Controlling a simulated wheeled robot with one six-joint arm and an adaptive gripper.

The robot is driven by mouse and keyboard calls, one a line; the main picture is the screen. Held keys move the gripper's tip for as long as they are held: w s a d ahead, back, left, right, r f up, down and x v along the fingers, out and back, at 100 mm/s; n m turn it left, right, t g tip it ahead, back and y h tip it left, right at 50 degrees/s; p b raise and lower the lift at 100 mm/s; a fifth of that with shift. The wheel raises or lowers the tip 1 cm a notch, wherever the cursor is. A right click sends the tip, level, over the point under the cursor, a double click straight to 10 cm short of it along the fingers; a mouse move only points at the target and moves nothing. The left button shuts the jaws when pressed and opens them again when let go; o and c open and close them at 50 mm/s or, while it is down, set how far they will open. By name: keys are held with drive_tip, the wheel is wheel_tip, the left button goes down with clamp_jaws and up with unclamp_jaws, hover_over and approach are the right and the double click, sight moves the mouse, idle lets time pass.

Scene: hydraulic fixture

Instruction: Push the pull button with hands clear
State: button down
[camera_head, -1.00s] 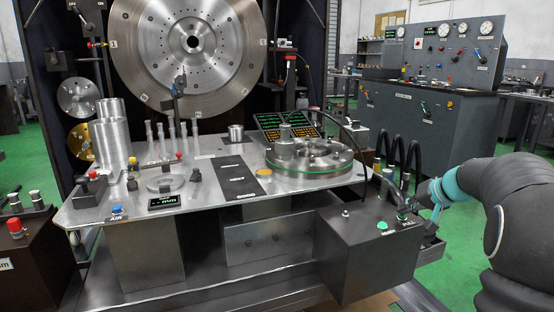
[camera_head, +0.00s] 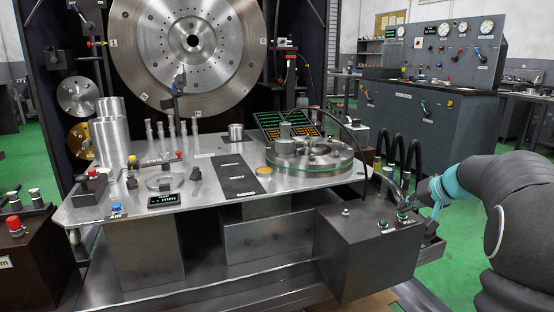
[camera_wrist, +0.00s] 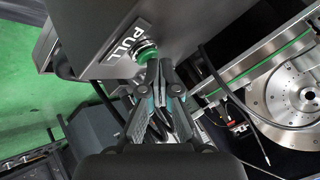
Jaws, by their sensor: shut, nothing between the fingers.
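The pull button (camera_head: 402,216) is a small green-topped button on the top of a dark box (camera_head: 365,250) at the front right of the fixture. In the wrist view the button (camera_wrist: 147,54) sits beside a white "PULL" label (camera_wrist: 130,40). My gripper (camera_head: 403,203) is over that end of the box, just above the button. In the wrist view my gripper (camera_wrist: 162,66) is shut and empty, its fingertips right at the button's edge and partly covering it. I cannot tell whether they touch it.
A second green button (camera_head: 383,225) sits left of the pull button on the box. Black hoses (camera_head: 398,150) arch behind my gripper. A round metal fixture (camera_head: 310,157) stands on the steel table (camera_head: 215,200) to the left. Green floor (camera_head: 450,250) is open at right.

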sight(406, 214)
drive_tip(key=shift+r, duration=0.1)
drive_tip(key=shift+r+p, duration=1.95)
drive_tip(key=shift+r, duration=1.05)
drive_tip(key=shift+d+f+m, duration=0.15)
drive_tip(key=shift+f+m, duration=0.05)
drive_tip(key=shift+m, duration=0.2)
drive_tip(key=shift+m+g+h, duration=0.3)
drive_tip(key=shift+m+g, duration=0.2)
drive_tip(key=shift+g, duration=0.3)
drive_tip(key=s+f, duration=0.2)
drive_tip(key=f, duration=0.1)
drive_tip(key=s+f, duration=0.1)
drive_tip(key=f, duration=0.1)
drive_tip(key=shift+s, duration=0.1)
drive_tip(key=s+a+n+h, duration=0.1)
drive_tip(key=s+a+n, duration=0.1)
drive_tip(key=s+a, duration=0.4)
drive_tip(key=s+a+n+h, duration=0.1)
drive_tip(key=s+a, duration=0.6)
drive_tip(key=s, duration=0.9)
drive_tip(key=s+a+f+n+g+h, duration=0.1)
drive_tip(key=s+a+n, duration=0.1)
drive_tip(key=s+a, duration=0.5)
drive_tip(key=s, duration=0.5)
drive_tip(key=shift+n, duration=0.3)
